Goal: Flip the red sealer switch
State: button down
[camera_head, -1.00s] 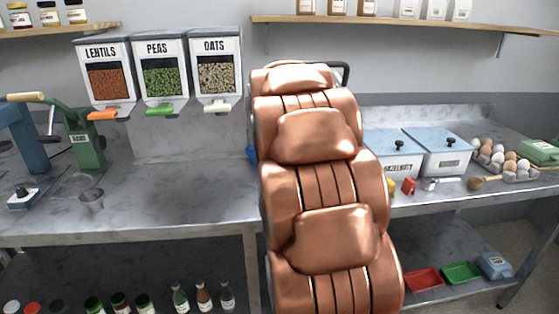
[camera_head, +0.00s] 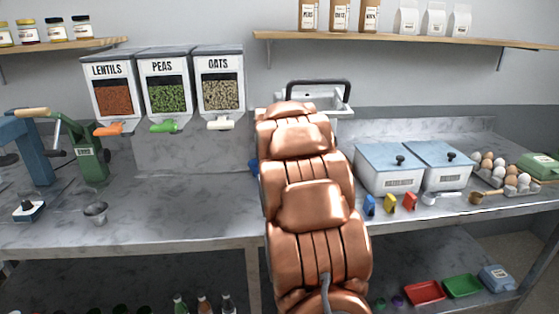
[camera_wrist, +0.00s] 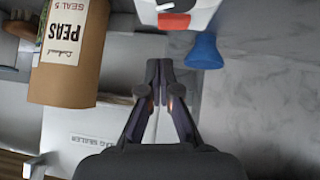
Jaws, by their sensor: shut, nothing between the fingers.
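The red switch (camera_wrist: 174,21) shows at the top of the wrist view, on a white housing (camera_wrist: 145,8) cut off by the frame edge. My gripper (camera_wrist: 160,65) is shut and empty; in the picture its tips sit just below the switch, with a gap between. A white panel (camera_wrist: 60,122) at lower left carries a partly readable sealer label. In the head view my copper arm hides the gripper and the switch; only a black handle on a light frame (camera_head: 318,84) shows behind it.
A brown PEAS bag (camera_wrist: 75,50) stands left of my gripper, and a blue object (camera_wrist: 204,52) lies close on the right. Dispensers (camera_head: 165,90) are left of my arm. Lidded bins (camera_head: 388,165) and colored clips (camera_head: 390,203) are right. Marble counter (camera_wrist: 260,100) is clear at right.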

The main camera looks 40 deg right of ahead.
jog(key=shift+s+d+f, duration=0.1)
jog(key=shift+s+f, duration=0.05)
jog(key=shift+f, duration=0.7)
jog(key=shift+s+d+f, duration=0.1)
jog(key=shift+f, duration=0.75)
jog(key=shift+f, duration=0.25)
jog(key=shift+a, duration=0.1)
jog(key=shift+w+a+r+b, duration=0.25)
jog(key=shift+w+a+b, duration=0.05)
jog(key=shift+w+a, duration=0.15)
jog(key=shift+r, duration=0.1)
